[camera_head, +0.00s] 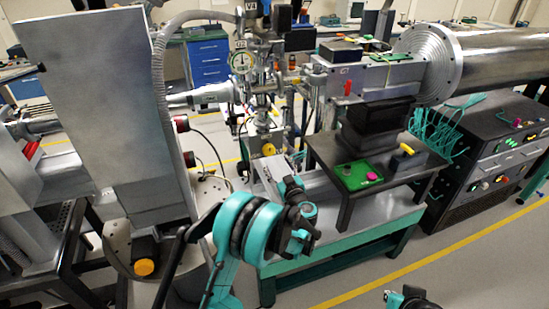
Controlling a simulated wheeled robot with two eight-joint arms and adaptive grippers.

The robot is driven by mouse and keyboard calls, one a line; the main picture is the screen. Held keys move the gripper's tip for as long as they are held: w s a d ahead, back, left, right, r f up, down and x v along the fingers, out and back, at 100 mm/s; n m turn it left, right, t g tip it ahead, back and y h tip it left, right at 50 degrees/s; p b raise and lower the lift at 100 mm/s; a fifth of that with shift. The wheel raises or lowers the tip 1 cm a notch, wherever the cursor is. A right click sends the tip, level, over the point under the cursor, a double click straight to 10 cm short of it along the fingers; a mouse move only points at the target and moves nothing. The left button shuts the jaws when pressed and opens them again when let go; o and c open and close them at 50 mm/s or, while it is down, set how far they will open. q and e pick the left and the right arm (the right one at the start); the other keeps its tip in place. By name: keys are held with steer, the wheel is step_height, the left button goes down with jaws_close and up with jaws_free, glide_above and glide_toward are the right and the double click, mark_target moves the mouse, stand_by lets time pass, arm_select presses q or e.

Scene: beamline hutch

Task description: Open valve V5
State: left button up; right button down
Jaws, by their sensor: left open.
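I cannot read a V5 label anywhere, so which knob is valve V5 is unclear. A yellow round knob (268,149) sits low on the metal valve column in the centre. My left gripper (281,168) is just below and in front of this knob, reaching up and away from me. It is open, and I see nothing held in it. A gap to the knob seems to remain, but touch cannot be judged. My left wrist hides part of the bench below. My right gripper is not in view; only a dark and teal piece shows at the bottom edge.
A V4 label (251,8) and a round gauge (243,62) are higher on the column. An orange knob (145,267) is low at left. A dark table (345,212) with a green tray (341,177) stands right of the gripper. Open floor lies at lower right.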

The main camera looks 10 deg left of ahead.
mark_target(270, 152)
arm_select(q)
steer(key=b+x, duration=0.2)
steer(key=x, duration=0.5)
steer(key=shift+w+a, duration=0.2)
steer(key=shift+w, duration=0.1)
steer(key=c, duration=1.1)
